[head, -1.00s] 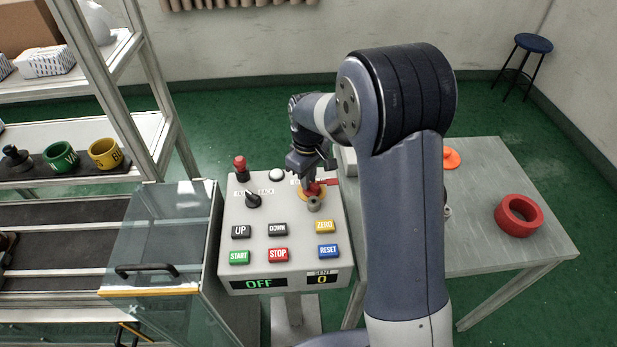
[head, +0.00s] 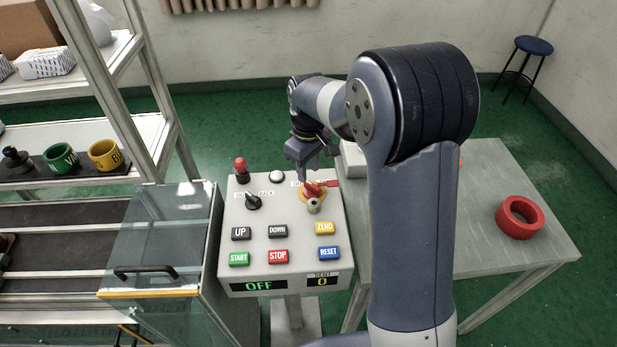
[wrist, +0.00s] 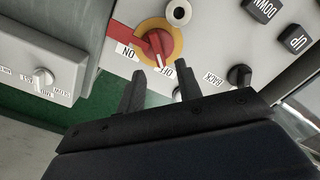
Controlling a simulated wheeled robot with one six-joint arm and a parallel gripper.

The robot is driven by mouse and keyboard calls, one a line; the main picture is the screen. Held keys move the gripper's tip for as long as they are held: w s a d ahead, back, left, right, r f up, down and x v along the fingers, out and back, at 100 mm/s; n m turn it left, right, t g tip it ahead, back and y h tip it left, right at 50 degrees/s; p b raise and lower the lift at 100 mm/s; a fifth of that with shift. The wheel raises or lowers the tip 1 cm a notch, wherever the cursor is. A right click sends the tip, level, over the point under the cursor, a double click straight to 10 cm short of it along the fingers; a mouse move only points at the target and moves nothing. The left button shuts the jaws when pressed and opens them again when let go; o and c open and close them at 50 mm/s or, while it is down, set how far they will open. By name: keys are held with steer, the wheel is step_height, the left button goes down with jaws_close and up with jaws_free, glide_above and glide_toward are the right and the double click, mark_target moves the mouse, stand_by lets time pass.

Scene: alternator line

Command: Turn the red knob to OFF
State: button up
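The red knob (head: 313,189) sits on a yellow round plate at the upper right of the grey control panel (head: 235,215). In the wrist view the red knob (wrist: 157,42) shows a white line pointing towards the OFF label (wrist: 168,72); the ON label (wrist: 126,52) lies to its left. A red arm sticks out from the knob's side. My gripper (head: 304,171) is just above and behind the knob in the head view, apart from it. In the wrist view my gripper (wrist: 160,82) has its two fingers spread with nothing between them.
A black selector (head: 253,201) and a red-topped push knob (head: 240,166) are to the left. A green display (head: 259,285) reads OFF. A table with a red ring (head: 519,217) stands right.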

mark_target(309, 182)
step_height(309, 182, up, 6)
steer(key=shift+r, duration=0.25)
steer(key=shift+f, duration=0.1)
step_height(309, 182, down, 11)
steer(key=shift+r+p, duration=0.1)
steer(key=shift+p, duration=0.3)
steer(key=shift+w+m, duration=0.1)
steer(key=shift+m, duration=0.7)
